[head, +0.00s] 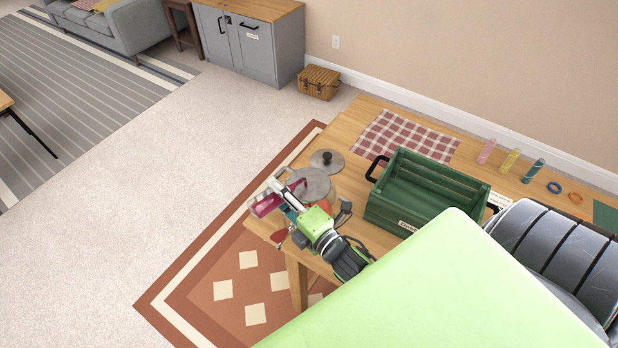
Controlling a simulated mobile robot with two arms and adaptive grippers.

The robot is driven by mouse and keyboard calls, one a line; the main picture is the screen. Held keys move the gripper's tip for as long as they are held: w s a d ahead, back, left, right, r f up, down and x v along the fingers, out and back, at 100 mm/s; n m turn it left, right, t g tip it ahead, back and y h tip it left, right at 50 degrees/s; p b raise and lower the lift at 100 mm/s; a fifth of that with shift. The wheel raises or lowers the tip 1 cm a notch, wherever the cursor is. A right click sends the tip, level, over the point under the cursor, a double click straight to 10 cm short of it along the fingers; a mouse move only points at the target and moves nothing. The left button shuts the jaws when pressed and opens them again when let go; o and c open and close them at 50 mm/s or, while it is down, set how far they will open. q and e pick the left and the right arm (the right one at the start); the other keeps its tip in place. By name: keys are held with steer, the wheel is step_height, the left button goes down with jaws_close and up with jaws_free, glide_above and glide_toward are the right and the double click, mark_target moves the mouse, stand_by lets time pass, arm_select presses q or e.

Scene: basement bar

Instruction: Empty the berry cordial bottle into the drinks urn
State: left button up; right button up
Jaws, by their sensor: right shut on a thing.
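The berry cordial bottle (265,205) is clear with magenta contents and lies tipped nearly level at the table's left corner. My right gripper (287,197) is shut on it, and its fingers cross the bottle's middle. The bottle's right end reaches the near-left edge of the drinks urn (316,182), a round grey vessel seen from above. The gripper and arm hide part of the urn. I cannot tell whether liquid is flowing. A grey lid with a black knob (327,160) lies behind the urn. My left gripper is not in view.
A green wooden crate (430,192) stands right of the urn. A checked cloth (405,137) lies behind it. Several small coloured items, including a yellow bottle (509,160), stand along the back. My green body covers the lower right.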

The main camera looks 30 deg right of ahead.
steer(key=shift+d+m, duration=0.15)
steer(key=shift+m, duration=0.55)
stand_by(0.9)
steer(key=shift+d+r+m+p, duration=0.1)
steer(key=shift+r+m+p, duration=0.3)
steer(key=shift+p, duration=0.35)
